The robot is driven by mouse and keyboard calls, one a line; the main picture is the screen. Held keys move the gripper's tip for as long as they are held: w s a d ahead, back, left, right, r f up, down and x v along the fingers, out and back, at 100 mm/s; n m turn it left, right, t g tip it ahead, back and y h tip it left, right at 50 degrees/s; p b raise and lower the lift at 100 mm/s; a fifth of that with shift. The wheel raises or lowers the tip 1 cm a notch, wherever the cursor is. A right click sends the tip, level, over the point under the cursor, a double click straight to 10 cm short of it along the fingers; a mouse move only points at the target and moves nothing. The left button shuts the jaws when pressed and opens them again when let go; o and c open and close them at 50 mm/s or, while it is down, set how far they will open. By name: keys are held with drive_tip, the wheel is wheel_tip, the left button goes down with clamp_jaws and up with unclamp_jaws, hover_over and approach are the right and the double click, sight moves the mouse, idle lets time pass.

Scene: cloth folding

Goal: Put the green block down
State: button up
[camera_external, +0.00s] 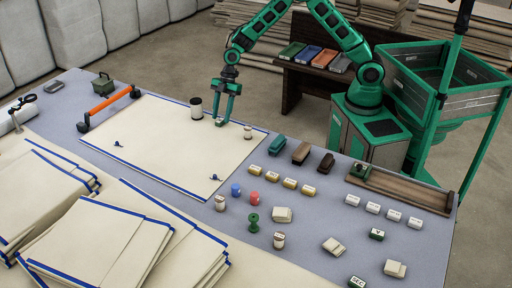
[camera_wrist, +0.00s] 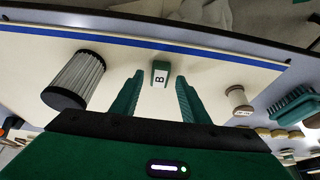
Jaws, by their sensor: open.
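A small green block (camera_wrist: 160,77) with a white face marked "B" rests on the cream cloth (camera_external: 160,150) near its far blue edge. In the external view the green block (camera_external: 220,121) shows small, at the tips of my gripper (camera_external: 228,112). My gripper also shows in the wrist view (camera_wrist: 158,92), with its two green fingers apart. The block sits between and just beyond the fingertips there, with a gap on each side. The cloth lies flat on the grey table.
Green and brown brushes (camera_external: 300,153) lie farther right. Folded cloths (camera_external: 110,235) fill the near left. The cloth's middle is mostly clear.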

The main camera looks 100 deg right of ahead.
drive_tip(key=v, duration=1.1)
drive_tip(key=s+r+m+g+h, duration=0.15)
drive_tip(key=s+r+m, duration=0.3)
drive_tip(key=s, duration=0.65)
drive_tip(key=s+r+m+h, duration=0.25)
drive_tip(key=s+r, duration=0.25)
drive_tip(key=s, duration=0.6)
drive_tip(key=s+a+m+g+y, duration=0.1)
drive_tip(key=s+m, duration=0.7)
drive_tip(key=s, duration=1.4)
drive_tip(key=shift+s+a+r+g, duration=0.15)
drive_tip(key=shift+a+g, duration=0.2)
drive_tip(key=shift+a, duration=0.2)
